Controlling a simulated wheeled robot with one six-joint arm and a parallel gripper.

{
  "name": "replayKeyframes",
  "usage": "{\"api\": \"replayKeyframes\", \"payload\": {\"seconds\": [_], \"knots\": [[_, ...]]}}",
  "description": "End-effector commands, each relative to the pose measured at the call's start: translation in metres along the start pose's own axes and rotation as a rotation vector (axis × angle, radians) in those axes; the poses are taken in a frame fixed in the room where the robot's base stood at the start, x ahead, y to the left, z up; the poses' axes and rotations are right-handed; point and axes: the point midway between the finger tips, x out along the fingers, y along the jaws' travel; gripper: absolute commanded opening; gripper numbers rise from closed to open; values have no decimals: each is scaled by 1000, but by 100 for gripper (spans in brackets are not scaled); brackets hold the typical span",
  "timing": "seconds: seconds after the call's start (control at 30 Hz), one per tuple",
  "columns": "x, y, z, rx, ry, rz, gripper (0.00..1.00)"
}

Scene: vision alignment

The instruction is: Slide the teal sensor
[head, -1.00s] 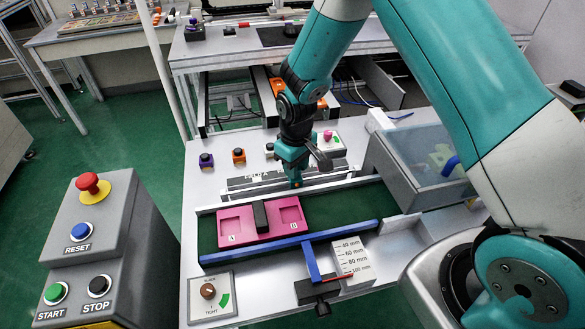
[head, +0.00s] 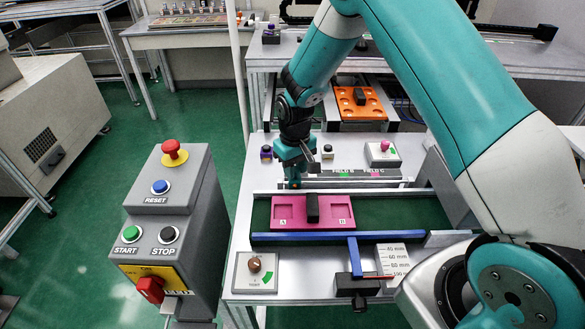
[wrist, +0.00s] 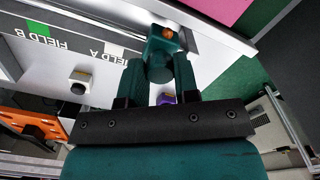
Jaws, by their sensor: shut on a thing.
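The teal sensor (wrist: 160,50) is a small block with an orange dot, between my gripper's two teal fingers in the wrist view. My gripper (wrist: 158,82) is shut on it. In the head view my gripper (head: 291,160) points down at the left part of the grey rail, and the sensor (head: 294,182) shows below it. The rail strip (head: 360,173) carries the FIELD B and FIELD C marks to the right of the sensor. In the wrist view the FIELD A mark (wrist: 115,48) lies beside the sensor, and the FIELD B mark (wrist: 38,28) is farther left.
A pink plate (head: 340,222) with pockets A and B and a black block (head: 312,208) lies on the green belt (head: 405,212), before the rail. A blue bar (head: 300,239) and millimetre scale (head: 392,260) are in front. A button box (head: 205,215) stands left.

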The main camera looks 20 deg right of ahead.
Motion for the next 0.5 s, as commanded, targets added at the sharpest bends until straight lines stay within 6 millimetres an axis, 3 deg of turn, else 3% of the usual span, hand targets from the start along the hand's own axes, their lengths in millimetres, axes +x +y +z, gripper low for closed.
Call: {"api": "replayKeyframes", "payload": {"seconds": [0.1, 0.13, 0.23, 0.5], "knots": [[-2, -4, -5, -8, 14, -5, 0], [-2, -4, -5, -9, 15, -5, 31], [-2, -4, -5, -9, 14, -5, 54], [-1, 0, -2, -3, 10, -3, 55]]}}
